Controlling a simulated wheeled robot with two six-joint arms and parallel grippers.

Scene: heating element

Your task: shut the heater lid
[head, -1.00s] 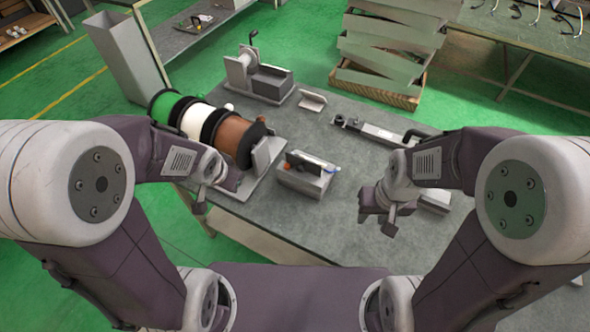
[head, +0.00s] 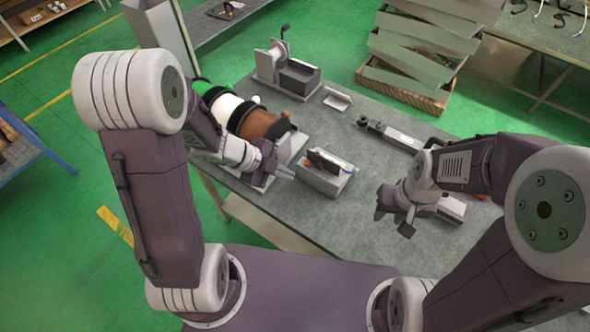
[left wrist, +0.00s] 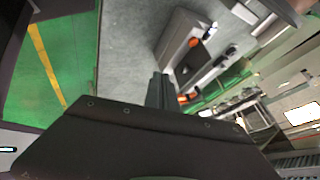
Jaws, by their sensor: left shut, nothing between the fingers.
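The heater is a small grey box (head: 322,182) near the table's front edge. Its dark lid (head: 324,160) stands raised along the top, tilted up from the box. The heater also shows in the left wrist view (left wrist: 178,40), with an orange part beside the dark lid. My left gripper (head: 287,172) is shut and empty, just left of the heater and apart from it as far as I can tell. Its closed fingers show in the left wrist view (left wrist: 160,90). My right gripper (head: 394,220) hangs over the table right of the heater, its fingers apart and empty.
A rack of green, white and brown spools (head: 258,125) stands close behind my left gripper. A crank device (head: 285,72), a small bracket (head: 337,98) and a long grey tool (head: 390,134) lie farther back. Bare table (head: 350,125) lies behind the heater.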

